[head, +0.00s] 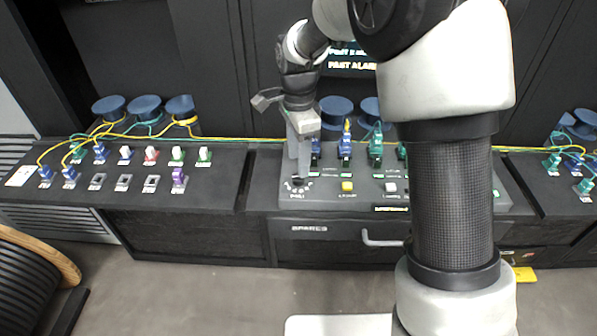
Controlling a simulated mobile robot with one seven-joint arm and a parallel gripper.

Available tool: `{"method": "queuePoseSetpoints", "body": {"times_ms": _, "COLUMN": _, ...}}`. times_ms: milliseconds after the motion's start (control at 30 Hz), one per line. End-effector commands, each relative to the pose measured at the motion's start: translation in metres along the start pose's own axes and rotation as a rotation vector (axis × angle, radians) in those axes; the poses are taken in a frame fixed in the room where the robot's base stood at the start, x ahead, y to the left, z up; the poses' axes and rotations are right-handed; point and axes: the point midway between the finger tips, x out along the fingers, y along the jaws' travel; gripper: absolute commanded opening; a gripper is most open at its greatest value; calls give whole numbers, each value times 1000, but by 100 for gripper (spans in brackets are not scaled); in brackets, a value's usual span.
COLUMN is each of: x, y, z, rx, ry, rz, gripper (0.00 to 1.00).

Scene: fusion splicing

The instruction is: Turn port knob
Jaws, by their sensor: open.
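The port knob (297,185) is a small dark round dial with pale marks around it, at the front left corner of the dark splicer panel (325,199). My gripper (299,177) points straight down over the knob, its fingers open, with the tips at or just above it. The fingers hide part of the knob, so I cannot tell whether they touch it or which way it points.
Right of the knob are a yellow button (347,186) and a white button (391,187). Blue and green connectors (376,148) stand close behind. A drawer handle (382,239) sticks out below the panel.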

Motion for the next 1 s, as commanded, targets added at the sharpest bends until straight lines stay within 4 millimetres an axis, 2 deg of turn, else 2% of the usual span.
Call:
{"method": "queuePoseSetpoints", "body": {"times_ms": 100, "x": 23, "y": 1, "z": 0, "rx": 0, "ry": -1, "rz": 3, "gripper": 46}}
{"method": "queuePoseSetpoints", "body": {"times_ms": 300, "x": 44, "y": 0, "z": 0, "rx": 1, "ry": -1, "rz": 0, "gripper": 46}}
{"method": "queuePoseSetpoints", "body": {"times_ms": 667, "x": 49, "y": 0, "z": 0, "rx": 1, "ry": 0, "rz": -1, "gripper": 46}}
{"method": "queuePoseSetpoints", "body": {"times_ms": 900, "x": 49, "y": 0, "z": 0, "rx": 1, "ry": 0, "rz": -1, "gripper": 7}}
{"method": "queuePoseSetpoints", "body": {"times_ms": 1000, "x": 49, "y": 0, "z": 0, "rx": 0, "ry": 0, "rz": -1, "gripper": 4}}
